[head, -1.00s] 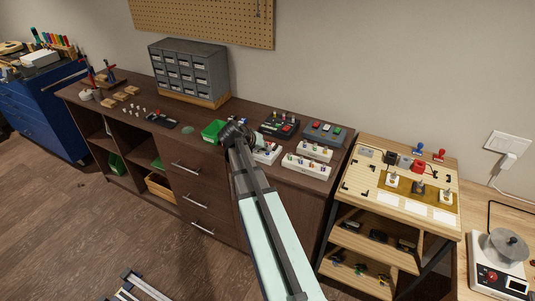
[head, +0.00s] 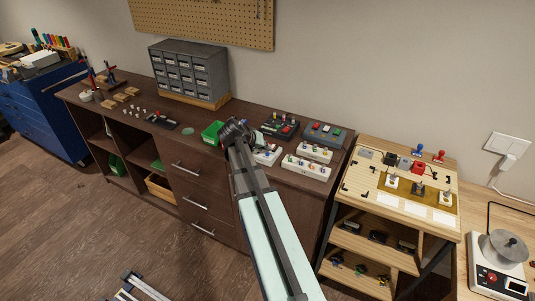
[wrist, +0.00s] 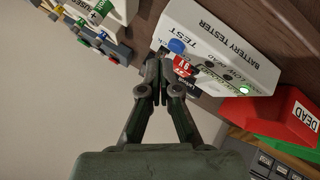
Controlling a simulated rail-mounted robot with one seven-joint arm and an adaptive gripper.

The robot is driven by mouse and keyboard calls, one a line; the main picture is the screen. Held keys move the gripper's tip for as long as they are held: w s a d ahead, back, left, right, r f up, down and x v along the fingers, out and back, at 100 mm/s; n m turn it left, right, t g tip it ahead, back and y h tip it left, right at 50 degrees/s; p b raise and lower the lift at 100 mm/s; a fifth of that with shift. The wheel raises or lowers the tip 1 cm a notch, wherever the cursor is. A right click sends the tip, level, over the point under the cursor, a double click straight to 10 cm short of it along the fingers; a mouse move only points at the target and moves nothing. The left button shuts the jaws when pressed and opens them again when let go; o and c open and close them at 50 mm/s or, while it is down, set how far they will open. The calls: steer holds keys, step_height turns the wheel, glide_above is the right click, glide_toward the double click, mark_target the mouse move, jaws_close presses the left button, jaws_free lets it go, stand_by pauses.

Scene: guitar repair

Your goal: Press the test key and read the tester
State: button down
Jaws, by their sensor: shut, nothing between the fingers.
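The battery tester (wrist: 225,45) is a white box with the words BATTERY TESTER and TEST on it. Its blue test key (wrist: 177,46) is at the left end of its face. A red 9V battery (wrist: 183,67) sits at the tester's near edge. A green lamp (wrist: 245,90) glows at the right end; its label is not readable. My gripper (wrist: 158,65) is shut and empty, its tips close beside the blue key; I cannot tell whether they touch it. In the head view my gripper (head: 236,130) is over the dark bench, and the white tester (head: 267,155) shows partly behind my arm.
A red bin (wrist: 292,115) marked DEAD and a green bin (wrist: 285,149) stand beside the tester. Other white boxes (head: 307,167) and a grey button box (head: 324,134) lie to the right. The grey drawer cabinet (head: 188,70) stands at the back left.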

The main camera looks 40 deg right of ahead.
mark_target(266, 154)
steer(key=shift+r, duration=0.15)
steer(key=shift+r+p, duration=1.2)
steer(key=shift+r, duration=1.25)
steer(key=s+a+f+n+y, duration=0.3)
steer(key=s+a+f, duration=0.2)
steer(key=a+f, duration=0.6)
steer(key=s+a+f+n+g+y, duration=0.15)
steer(key=s+a+f+y, duration=0.35)
steer(key=a, duration=1)
steer(key=s+a+f+n+t+y, duration=0.1)
steer(key=s+a+f+n, duration=0.3)
steer(key=a+f, duration=0.75)
steer(key=s+f+g, duration=0.2)
steer(key=s+f, duration=0.3)
steer(key=s, duration=0.4)
steer(key=s+f+g, duration=0.2)
steer(key=s+f, duration=0.4)
steer(key=s, duration=0.3)
steer(key=s+f+g+b, duration=0.1)
steer(key=s+f+g, duration=0.2)
steer(key=s, duration=0.7)
step_height(266, 154, down, 3)
steer(key=shift+a+r, duration=0.1)
steer(key=shift+a, duration=0.25)
